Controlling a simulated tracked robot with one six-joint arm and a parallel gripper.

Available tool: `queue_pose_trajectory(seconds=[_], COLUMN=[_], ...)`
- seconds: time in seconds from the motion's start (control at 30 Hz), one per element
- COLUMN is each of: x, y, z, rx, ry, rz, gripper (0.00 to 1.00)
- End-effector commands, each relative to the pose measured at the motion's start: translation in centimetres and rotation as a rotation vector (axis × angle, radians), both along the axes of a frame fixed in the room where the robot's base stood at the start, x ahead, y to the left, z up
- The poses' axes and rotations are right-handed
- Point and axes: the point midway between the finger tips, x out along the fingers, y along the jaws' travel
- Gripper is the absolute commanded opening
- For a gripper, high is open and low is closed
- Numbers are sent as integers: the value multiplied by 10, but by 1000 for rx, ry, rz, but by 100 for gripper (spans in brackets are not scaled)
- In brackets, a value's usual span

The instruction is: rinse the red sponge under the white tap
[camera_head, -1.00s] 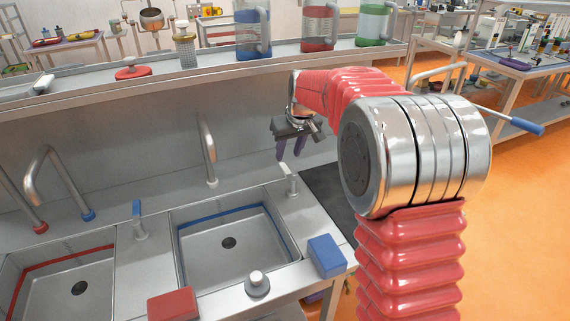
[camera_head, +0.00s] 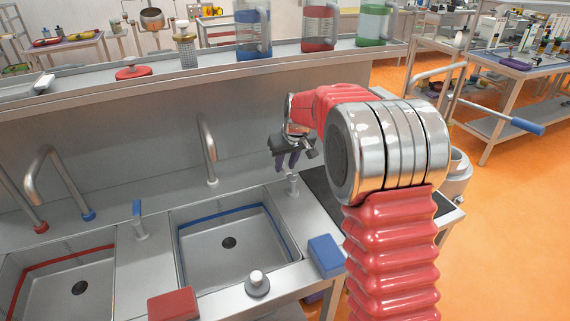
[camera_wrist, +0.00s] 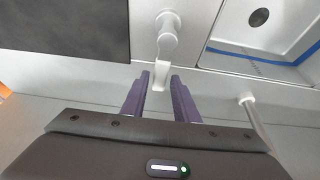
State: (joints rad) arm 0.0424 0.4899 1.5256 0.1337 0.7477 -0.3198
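The red sponge (camera_head: 173,303) lies on the front edge of the counter, in front of the sinks. The tap with the white base (camera_head: 208,150) stands behind the blue-lined sink (camera_head: 228,243); its base also shows in the wrist view (camera_wrist: 247,98). A lever with a white handle (camera_head: 292,183) stands at that sink's right back corner. My gripper (camera_head: 289,168) is open and empty, just above this lever. In the wrist view, the lever's white handle (camera_wrist: 161,76) shows between the two purple fingertips; I cannot tell whether they touch it.
A blue sponge (camera_head: 326,256) lies right of the blue-lined sink. A grey-and-white knob (camera_head: 257,284) stands on the front edge. A red-lined sink (camera_head: 70,285), two more taps and a blue-topped lever (camera_head: 138,220) are at the left. A shelf with jugs runs behind.

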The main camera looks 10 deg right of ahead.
Motion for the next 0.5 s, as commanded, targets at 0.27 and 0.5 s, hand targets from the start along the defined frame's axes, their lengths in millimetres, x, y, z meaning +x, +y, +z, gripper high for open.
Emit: queue_pose_trajectory(seconds=[0.27,0.5], x=[0,0], y=[0,0], z=[0,0], rx=[0,0], ry=[0,0], rz=[0,-1], gripper=[7,0])
